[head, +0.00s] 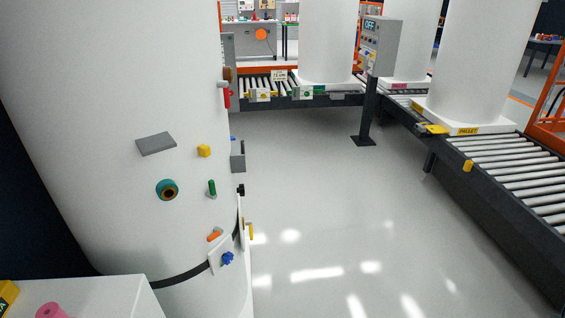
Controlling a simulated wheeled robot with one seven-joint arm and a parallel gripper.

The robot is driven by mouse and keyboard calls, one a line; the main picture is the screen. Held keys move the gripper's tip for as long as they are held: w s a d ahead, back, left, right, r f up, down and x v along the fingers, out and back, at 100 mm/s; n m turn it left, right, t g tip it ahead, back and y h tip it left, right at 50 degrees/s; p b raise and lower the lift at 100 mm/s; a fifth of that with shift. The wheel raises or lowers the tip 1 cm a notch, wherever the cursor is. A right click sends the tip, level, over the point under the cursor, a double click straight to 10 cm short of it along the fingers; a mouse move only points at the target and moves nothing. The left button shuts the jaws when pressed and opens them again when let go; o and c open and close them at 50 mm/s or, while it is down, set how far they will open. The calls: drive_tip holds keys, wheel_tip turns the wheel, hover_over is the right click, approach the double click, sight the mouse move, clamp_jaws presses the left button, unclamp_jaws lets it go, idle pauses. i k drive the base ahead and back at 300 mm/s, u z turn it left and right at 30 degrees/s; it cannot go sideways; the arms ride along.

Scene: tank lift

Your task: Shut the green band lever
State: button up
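A large white tank (110,110) fills the left of the head view. A small dark green lever-like piece (212,187) stands upright on its side, right of a teal round fitting (167,190). My gripper is not in view.
A white surface (90,297) with a pink round thing (51,311) is at the lower left. A roller conveyor (505,165) runs along the right and carries more tanks. A post-mounted control box (378,46) reads OFF. The grey floor between is clear.

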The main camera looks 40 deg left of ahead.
sight(211, 193)
drive_tip(key=u, duration=0.2)
drive_tip(key=i, duration=0.65)
drive_tip(key=u, duration=1)
drive_tip(key=i, duration=0.4)
drive_tip(key=u, duration=0.4)
